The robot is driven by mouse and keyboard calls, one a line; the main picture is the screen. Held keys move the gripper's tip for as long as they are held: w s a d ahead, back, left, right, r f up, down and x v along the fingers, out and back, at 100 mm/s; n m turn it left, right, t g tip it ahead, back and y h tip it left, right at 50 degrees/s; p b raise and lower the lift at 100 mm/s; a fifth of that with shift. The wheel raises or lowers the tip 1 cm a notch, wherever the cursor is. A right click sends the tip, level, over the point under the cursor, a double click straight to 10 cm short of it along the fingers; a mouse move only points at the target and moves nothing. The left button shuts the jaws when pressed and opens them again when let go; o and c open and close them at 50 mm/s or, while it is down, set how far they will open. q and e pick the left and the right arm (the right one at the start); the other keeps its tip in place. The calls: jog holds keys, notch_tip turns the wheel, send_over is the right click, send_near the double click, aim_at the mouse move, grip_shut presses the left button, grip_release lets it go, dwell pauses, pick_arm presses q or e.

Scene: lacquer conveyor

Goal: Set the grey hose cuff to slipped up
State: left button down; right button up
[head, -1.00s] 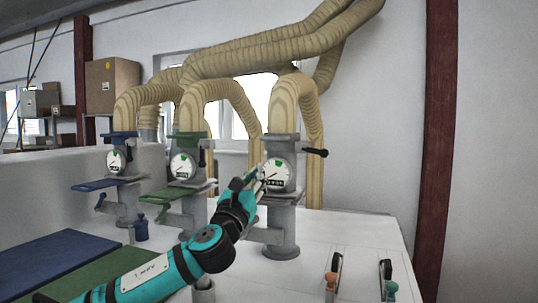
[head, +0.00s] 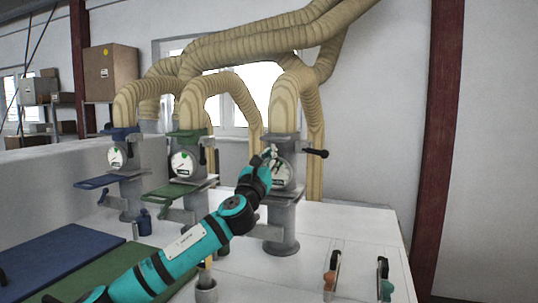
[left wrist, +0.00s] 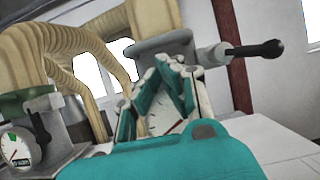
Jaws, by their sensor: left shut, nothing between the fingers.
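The grey hose cuff (head: 283,137) sits at the top of the grey stand (head: 281,220), under a beige ribbed hose (head: 284,95). A black-knobbed lever (head: 317,153) sticks out to its right. The cuff also shows in the left wrist view (left wrist: 165,43), just beyond my fingers. My left gripper (head: 270,154) is shut and empty, in front of the upper part of the round gauge (head: 284,178) and just below the cuff. It partly hides the dial. I cannot tell whether the fingertips touch the cuff. My right gripper is not in view.
A green stand (head: 186,148) and a blue stand (head: 122,145) with similar gauges are to the left. A small cup (head: 206,289) is near my left arm. Two small levers, orange (head: 331,279) and green (head: 385,283), stand at the front right of the white table (head: 350,235).

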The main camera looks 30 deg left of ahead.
pick_arm(q)
notch_tip(320, 180, up, 5)
jog(key=shift+f, duration=0.25)
dwell(0.4)
